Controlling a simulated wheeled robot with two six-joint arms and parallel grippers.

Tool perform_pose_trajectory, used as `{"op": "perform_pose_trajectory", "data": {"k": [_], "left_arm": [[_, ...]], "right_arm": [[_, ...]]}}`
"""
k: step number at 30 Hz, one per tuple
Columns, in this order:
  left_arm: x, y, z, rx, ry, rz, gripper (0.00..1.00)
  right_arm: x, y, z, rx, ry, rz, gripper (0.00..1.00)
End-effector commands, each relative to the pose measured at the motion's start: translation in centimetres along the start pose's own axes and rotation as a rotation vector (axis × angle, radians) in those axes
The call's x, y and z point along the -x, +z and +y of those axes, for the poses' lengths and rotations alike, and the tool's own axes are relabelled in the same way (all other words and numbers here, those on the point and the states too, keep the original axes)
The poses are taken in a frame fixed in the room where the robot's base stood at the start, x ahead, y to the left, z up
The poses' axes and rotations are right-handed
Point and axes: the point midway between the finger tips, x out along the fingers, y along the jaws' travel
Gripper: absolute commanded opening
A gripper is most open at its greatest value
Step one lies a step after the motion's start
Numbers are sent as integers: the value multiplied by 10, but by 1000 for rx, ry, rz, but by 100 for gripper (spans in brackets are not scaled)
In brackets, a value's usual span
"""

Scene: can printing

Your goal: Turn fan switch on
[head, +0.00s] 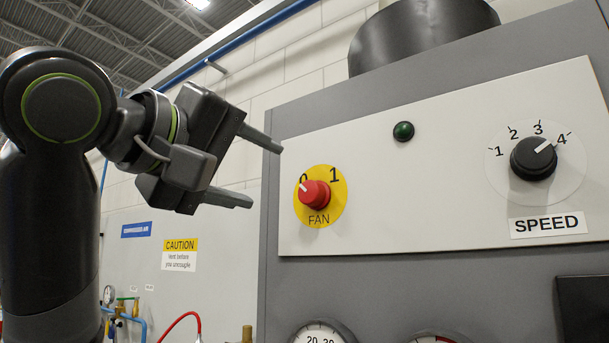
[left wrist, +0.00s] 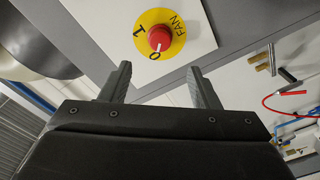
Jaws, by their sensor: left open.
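The fan switch (head: 314,195) is a red knob on a round yellow plate marked 0, 1 and FAN, at the left of the white control panel. Its white pointer line is turned toward the 0. My left gripper (head: 265,172) is open and empty, to the left of the knob and apart from it. In the left wrist view the red knob (left wrist: 159,38) lies beyond the two spread fingertips (left wrist: 159,70), above the gap between them. My right gripper is in neither view.
A black SPEED dial (head: 533,158) marked 1 to 4 sits at the panel's right, pointing between 3 and 4. A dark green lamp (head: 403,131) is above the fan switch. Gauges (head: 322,333) are below. Free space lies between gripper and panel.

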Motion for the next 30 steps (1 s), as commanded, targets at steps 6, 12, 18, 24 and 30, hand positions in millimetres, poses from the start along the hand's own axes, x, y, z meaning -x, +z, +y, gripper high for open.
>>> {"op": "perform_pose_trajectory", "data": {"k": [6,12,18,24,30], "left_arm": [[-47,-2,4,3,-2,-6,56],[-84,-2,3,3,-3,-5,56],[-109,-1,2,1,-1,-3,56],[-118,0,0,0,0,0,56],[-118,0,0,-1,0,0,56]], "right_arm": [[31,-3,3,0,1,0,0],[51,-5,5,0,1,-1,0],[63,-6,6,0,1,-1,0],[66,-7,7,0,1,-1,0],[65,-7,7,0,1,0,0]]}}
